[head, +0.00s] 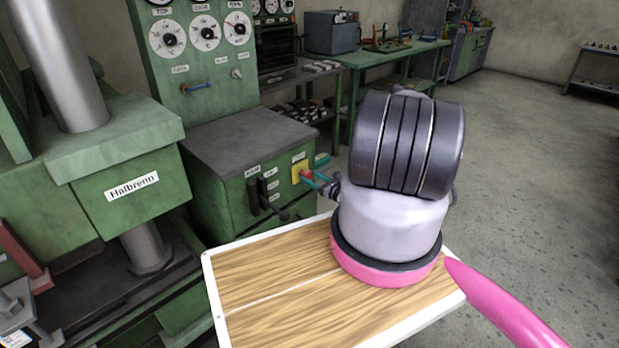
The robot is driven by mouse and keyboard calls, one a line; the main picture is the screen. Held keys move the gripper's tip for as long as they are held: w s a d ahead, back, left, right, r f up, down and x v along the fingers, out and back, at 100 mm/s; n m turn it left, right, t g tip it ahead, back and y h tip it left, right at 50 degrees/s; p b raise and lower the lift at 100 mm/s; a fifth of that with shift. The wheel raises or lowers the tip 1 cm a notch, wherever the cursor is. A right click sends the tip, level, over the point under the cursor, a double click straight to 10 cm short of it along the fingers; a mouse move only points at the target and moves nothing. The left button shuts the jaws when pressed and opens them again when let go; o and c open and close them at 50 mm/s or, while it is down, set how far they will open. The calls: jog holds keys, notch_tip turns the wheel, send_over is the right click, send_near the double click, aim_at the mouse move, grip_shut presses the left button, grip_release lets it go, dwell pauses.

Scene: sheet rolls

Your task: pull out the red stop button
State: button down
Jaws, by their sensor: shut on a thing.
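The red stop button (307,175) sits on a yellow plate (297,169) on the front of the green machine cabinet (228,196). Only a small part of the button shows. My gripper (311,174) is at the plate, its teal fingers on either side of the button and shut on it. My wrist and large grey and white arm links stand to the right and hide part of the gripper. How far out the button stands cannot be told.
Dark levers (262,196) stick out of the cabinet left of the plate. A panel with gauges (205,33) and a blue handle (197,88) rises behind. A green machine labelled Halbrenn (133,188) stands left. A green workbench (385,57) is behind; open floor (545,150) lies right.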

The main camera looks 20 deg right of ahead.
jog(key=shift+s, duration=0.2)
jog(key=shift+c, duration=0.5)
grip_release()
jog(key=shift+d, duration=0.1)
jog(key=v, duration=1)
jog(key=shift+s, duration=0.4)
jog(key=shift+d, duration=0.15)
